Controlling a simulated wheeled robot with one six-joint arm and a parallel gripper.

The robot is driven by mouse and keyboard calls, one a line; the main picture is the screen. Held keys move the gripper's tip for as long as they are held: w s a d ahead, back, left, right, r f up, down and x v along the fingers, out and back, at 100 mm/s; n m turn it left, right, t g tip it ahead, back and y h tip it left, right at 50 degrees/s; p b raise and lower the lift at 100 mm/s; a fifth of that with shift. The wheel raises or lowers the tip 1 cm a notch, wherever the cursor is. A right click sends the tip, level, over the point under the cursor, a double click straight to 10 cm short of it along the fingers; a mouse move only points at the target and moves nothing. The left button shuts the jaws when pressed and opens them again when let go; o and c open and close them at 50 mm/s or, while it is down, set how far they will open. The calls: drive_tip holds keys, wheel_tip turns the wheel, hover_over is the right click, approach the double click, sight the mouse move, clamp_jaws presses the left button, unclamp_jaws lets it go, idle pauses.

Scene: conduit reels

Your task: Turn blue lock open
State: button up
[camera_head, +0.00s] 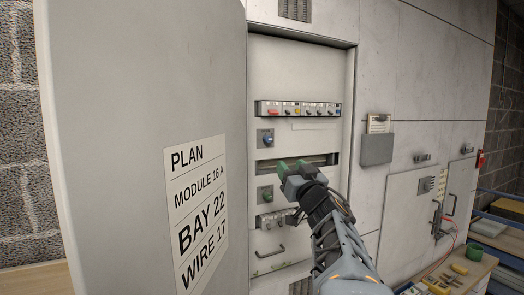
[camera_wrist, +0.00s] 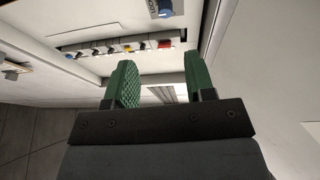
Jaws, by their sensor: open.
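The blue lock (camera_head: 267,138) is a small blue knob on a dark plate, on the cabinet's inner panel, below the row of coloured switches. It also shows at the top of the wrist view (camera_wrist: 166,10), partly cut off by the frame edge. My gripper (camera_head: 290,168) has green fingers and is in front of the panel, below and to the right of the blue lock. The fingers are apart with nothing between them in the wrist view (camera_wrist: 160,85). A green lock (camera_head: 267,195) sits lower on the panel, left of my gripper.
An open door (camera_head: 140,60) with a plan label (camera_head: 196,210) stands at the left. A switch strip (camera_head: 298,109) runs above the blue lock, and a slot (camera_head: 318,160) lies below it. A handle (camera_head: 270,252) is lower down. A holder (camera_head: 377,150) hangs on the right.

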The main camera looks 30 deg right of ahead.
sight(269, 140)
drive_tip(key=shift+n+y, duration=0.4)
drive_tip(key=shift+y, duration=0.2)
drive_tip(key=p+x, duration=0.1)
drive_tip(key=x, duration=0.3)
drive_tip(key=p+x, duration=0.1)
drive_tip(key=x, duration=0.4)
drive_tip(key=p+x, duration=0.1)
drive_tip(key=x, duration=0.4)
drive_tip(key=shift+s+a+r+p, duration=0.1)
drive_tip(key=shift+r+p, duration=0.3)
drive_tip(key=shift+c, duration=0.4)
clamp_jaws()
drive_tip(key=shift+t, duration=0.3)
